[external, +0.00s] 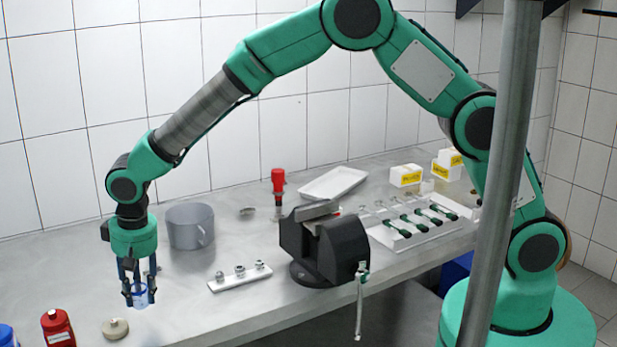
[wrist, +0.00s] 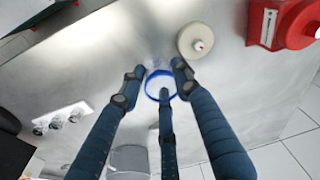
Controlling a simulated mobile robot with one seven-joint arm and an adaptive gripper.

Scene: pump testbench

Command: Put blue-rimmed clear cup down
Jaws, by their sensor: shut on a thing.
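The blue-rimmed clear cup (external: 141,299) is held upright between the fingers of my gripper (external: 139,290), at the left part of the metal bench. In the wrist view its blue rim (wrist: 147,88) shows as a ring between the fingertips of my gripper (wrist: 155,84). The fingers are shut on the cup. Its base is low over the bench top; I cannot tell whether it touches.
On the bench (external: 180,300), a beige disc (external: 115,328) and a red bottle (external: 58,328) lie left of the cup. A grey mug (external: 189,227) stands behind it. A white strip with fittings (external: 240,277) and a black vise (external: 325,250) are to the right.

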